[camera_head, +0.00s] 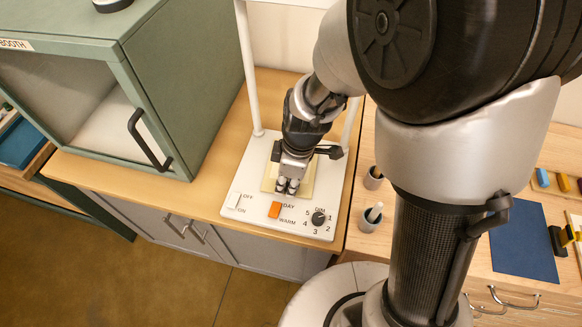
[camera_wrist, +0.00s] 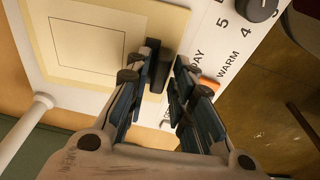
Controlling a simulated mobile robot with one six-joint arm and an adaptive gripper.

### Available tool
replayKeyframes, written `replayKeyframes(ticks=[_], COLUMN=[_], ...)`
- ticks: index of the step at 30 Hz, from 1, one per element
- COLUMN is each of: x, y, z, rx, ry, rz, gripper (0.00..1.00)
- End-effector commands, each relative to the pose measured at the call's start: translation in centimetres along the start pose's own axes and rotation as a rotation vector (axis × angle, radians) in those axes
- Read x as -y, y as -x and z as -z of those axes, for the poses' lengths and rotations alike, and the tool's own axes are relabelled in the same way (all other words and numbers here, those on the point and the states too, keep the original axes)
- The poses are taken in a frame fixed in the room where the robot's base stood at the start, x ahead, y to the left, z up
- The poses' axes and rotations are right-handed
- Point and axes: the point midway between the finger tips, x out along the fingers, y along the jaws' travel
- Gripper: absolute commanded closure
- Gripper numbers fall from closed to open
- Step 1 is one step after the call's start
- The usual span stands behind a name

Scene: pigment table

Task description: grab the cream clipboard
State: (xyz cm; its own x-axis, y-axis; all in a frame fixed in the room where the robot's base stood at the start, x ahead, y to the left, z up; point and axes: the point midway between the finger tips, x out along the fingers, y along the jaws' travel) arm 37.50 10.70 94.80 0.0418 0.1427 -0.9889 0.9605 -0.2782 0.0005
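The cream clipboard (camera_head: 306,178) lies flat on the white control-panel base, partly hidden under my gripper (camera_head: 288,187). In the wrist view the clipboard (camera_wrist: 88,47) shows a dark square outline, with a black clip (camera_wrist: 160,67) at its right edge. My gripper (camera_wrist: 164,85) is open in the wrist view, pointing down at the clip edge. One finger pair is over the clipboard side and the other over the panel. The clip shows between the fingertips. I cannot tell whether they touch it.
The white panel (camera_head: 246,180) carries an off/on switch (camera_head: 233,201), an orange day/warm switch (camera_head: 275,209) and a dim knob (camera_head: 319,218). White posts (camera_head: 250,80) rise behind. A green booth (camera_head: 190,75) stands left; small cups (camera_head: 370,220) and a blue sheet (camera_head: 522,240) are right.

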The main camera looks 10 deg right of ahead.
Motion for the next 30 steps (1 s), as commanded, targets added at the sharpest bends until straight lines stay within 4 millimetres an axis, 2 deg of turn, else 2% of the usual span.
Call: replayKeyframes(ticks=[9, 23, 26, 30], x=[0.0, 0.0, 0.0, -0.1], y=[0.0, 0.2, 0.8, 2.5], z=[0.0, 0.0, 0.1, 0.4], rx=[0.0, 0.0, -0.001, -0.002], ry=[0.0, 0.0, 0.001, 0.001], rz=[0.0, -0.001, -0.001, -0.004], gripper=[1.0, 1.0, 1.0, 1.0])
